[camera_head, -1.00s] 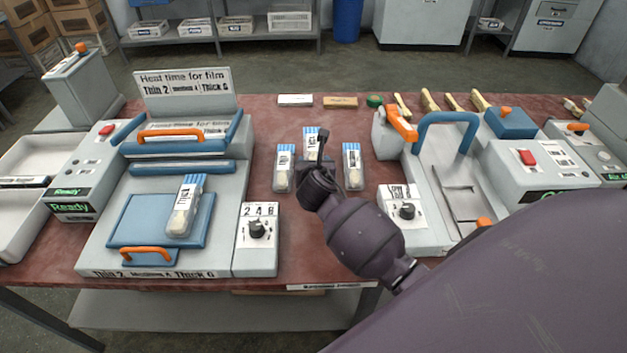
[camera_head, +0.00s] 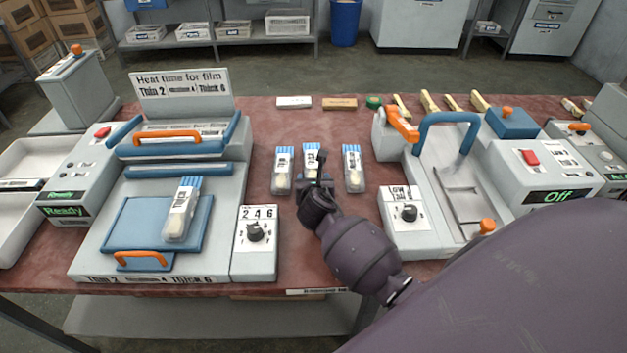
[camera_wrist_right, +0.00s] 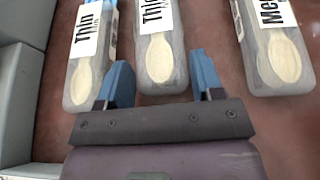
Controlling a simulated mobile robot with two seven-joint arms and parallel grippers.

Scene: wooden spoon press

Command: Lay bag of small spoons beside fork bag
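Each shows a pale spoon-like end; I cannot tell which holds forks. In the head view they are the left bag (camera_head: 282,172), middle bag (camera_head: 312,158) and right bag (camera_head: 353,170). My right gripper (camera_wrist_right: 163,80) is open, its blue fingers apart around the near end of the middle bag. It shows from behind in the head view (camera_head: 316,184). My left gripper is out of view.
Another bag (camera_head: 182,212) lies on the blue plate (camera_head: 130,225) of the left press. A dial box (camera_head: 256,240) stands left of my gripper, and the right machine (camera_head: 432,190) stands to the right. Bare red table (camera_head: 300,125) lies behind the bags.

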